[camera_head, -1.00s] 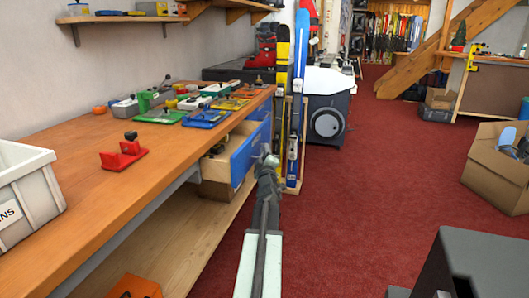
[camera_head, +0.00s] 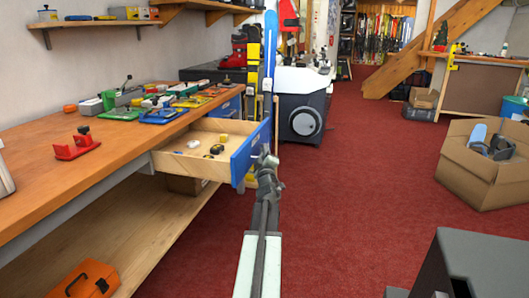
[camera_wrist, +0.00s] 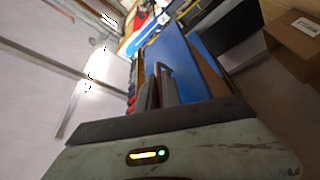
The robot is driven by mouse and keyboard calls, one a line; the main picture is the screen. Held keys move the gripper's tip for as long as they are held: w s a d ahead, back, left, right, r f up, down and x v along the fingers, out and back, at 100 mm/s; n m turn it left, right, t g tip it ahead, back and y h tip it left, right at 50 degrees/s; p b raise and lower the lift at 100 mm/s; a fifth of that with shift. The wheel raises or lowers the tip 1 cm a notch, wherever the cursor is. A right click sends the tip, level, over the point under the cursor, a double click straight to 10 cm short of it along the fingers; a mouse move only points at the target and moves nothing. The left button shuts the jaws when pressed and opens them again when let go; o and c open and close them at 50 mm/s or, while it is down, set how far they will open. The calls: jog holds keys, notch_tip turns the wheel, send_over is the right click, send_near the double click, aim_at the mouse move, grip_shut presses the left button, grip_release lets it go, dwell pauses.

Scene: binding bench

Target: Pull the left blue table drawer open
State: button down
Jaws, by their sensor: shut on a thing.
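The blue-fronted table drawer (camera_head: 250,150) is pulled well out of the wooden bench, and its pale inside shows a few small items. My gripper (camera_head: 266,158) is at the outer face of the blue front, near its middle, and is shut on the drawer's handle; the handle itself is mostly hidden by the fingers. In the wrist view my gripper (camera_wrist: 160,88) reaches to the blue drawer front (camera_wrist: 178,62), which looks tilted there. A second blue drawer front (camera_head: 229,110) shows farther along the bench, closed as far as I can see.
The bench top (camera_head: 60,185) carries a red clamp (camera_head: 76,146) and several coloured bindings. An orange toolbox (camera_head: 88,280) sits on the lower shelf. Skis (camera_head: 268,70) stand beyond the drawer. A cardboard box (camera_head: 485,165) is at right. The red carpet between is clear.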

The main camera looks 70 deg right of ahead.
jog(key=c, duration=1.8)
grip_release()
jog(key=b+v, duration=0.1)
jog(key=v, duration=0.6)
jog(key=shift+s+a+b, duration=0.2)
jog(key=shift+a+b, duration=0.1)
jog(key=shift+a, duration=0.05)
jog(key=shift+f, duration=0.1)
